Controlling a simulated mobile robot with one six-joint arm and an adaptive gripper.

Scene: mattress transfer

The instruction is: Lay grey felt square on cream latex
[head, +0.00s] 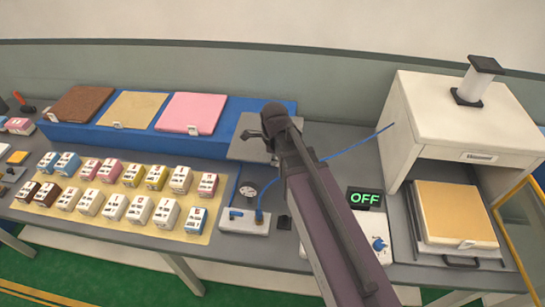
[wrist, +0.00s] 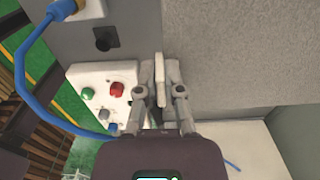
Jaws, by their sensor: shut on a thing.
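The grey felt square (head: 243,151) is at the right end of the blue shelf in the head view, partly hidden behind my gripper (head: 268,137). In the wrist view my gripper (wrist: 161,82) is shut on a pale tab at the edge of the felt, whose speckled grey face (wrist: 240,45) fills the upper right. The felt looks raised; its exact height is unclear. A cream-yellow square (head: 455,212), likely the latex, lies on the tray in the white press at the right, with a small white tab on its front edge. My gripper is well left of it.
Brown (head: 82,103), tan (head: 132,110) and pink (head: 190,112) squares lie on the blue shelf (head: 120,138). Several labelled blocks stand on a yellow mat (head: 30,210). The press (head: 450,120) overhangs its tray; an open yellow-framed door (head: 510,215) stands right. An OFF display (head: 364,198) stands between.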

